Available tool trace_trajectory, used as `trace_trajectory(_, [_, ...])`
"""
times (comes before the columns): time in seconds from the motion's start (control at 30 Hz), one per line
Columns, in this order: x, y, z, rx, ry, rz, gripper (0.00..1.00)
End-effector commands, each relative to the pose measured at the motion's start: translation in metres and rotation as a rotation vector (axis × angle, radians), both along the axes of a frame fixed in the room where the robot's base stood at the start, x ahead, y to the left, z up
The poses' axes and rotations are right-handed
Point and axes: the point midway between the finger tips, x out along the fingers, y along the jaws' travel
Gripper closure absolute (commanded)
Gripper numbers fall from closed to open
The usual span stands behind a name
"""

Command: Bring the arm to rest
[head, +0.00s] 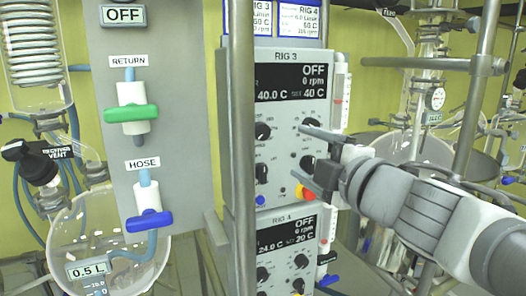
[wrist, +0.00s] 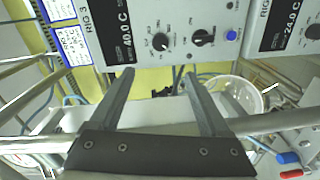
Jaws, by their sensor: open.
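My gripper (head: 310,155) is open and empty in the head view, its two fingers pointing left toward the front of the RIG 3 control box (head: 290,130). In the wrist view my gripper (wrist: 157,90) shows its two fingers apart with nothing between them. The RIG 3 box (wrist: 170,25) lies beyond the fingertips there. Its display reads OFF, 0 rpm and 40.0 C. In the head view the fingers overlap the panel near its knobs; I cannot tell whether they touch it.
The RIG 4 box (head: 287,250) sits below RIG 3. A metal post (head: 241,150) stands left of both. A grey panel holds a green RETURN valve (head: 132,113) and a blue HOSE valve (head: 150,219). Glass vessels (head: 110,240) and rods crowd both sides.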

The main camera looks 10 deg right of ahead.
Motion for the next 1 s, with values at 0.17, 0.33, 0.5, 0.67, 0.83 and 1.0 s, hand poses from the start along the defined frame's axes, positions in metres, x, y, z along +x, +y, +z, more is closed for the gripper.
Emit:
trace_trajectory(0.17, [0.001,-0.003,0.001,0.018,0.007,-0.020,0.19])
trace_trajectory(0.33, [0.000,-0.027,0.003,0.173,0.074,-0.176,0.19])
trace_trajectory(0.5, [-0.014,-0.057,-0.018,0.443,0.232,-0.423,0.19])
trace_trajectory(0.67, [-0.043,-0.063,-0.055,0.692,0.434,-0.631,0.19])
trace_trajectory(0.83, [-0.087,-0.042,-0.096,0.922,0.690,-0.814,0.19])
trace_trajectory(1.0, [-0.126,-0.012,-0.121,1.069,0.907,-0.926,0.19])
